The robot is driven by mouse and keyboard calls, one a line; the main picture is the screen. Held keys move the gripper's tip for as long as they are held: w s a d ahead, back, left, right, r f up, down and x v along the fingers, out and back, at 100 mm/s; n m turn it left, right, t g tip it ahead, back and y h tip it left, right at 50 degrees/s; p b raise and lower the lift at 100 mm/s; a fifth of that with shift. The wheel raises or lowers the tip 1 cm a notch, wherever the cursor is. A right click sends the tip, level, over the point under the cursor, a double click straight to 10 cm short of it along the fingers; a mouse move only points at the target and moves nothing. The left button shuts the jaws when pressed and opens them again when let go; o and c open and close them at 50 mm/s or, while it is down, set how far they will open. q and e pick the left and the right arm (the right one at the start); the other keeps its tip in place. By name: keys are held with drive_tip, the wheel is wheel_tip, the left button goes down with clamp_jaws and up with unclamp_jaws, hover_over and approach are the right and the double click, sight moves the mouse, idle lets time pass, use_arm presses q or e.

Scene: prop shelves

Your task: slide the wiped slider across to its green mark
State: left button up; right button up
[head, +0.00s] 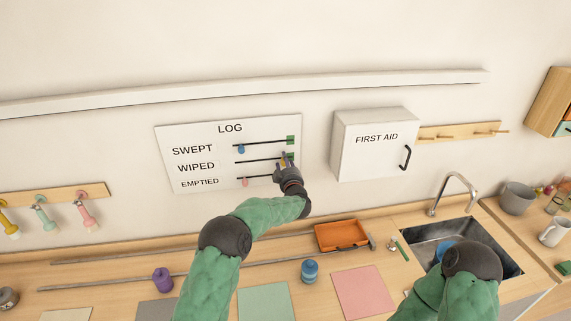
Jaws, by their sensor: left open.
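The white LOG board (175,140) hangs on the wall with rows SWEPT, WIPED and EMPTIED, each with a dark slot. The wiped slider (283,163), yellow-orange, shows in small part at the right end of the middle slot, by the green mark (290,155). My left gripper (285,164) is open at that slider and hides most of it, so I cannot tell whether they touch. The blue swept slider (241,149) and the pink emptied slider (245,182) sit at the left of their slots.
A white FIRST AID cabinet (372,150) stands out from the wall right of the board. Below, the counter holds an orange tray (341,235), a blue jar (309,272), a purple jar (162,281) and coloured mats. A sink (425,237) is at right.

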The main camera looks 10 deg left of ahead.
use_arm(q)
drive_tip(key=v, duration=1.1)
drive_tip(key=shift+s+d, duration=0.25)
drive_tip(key=shift+s, duration=0.05)
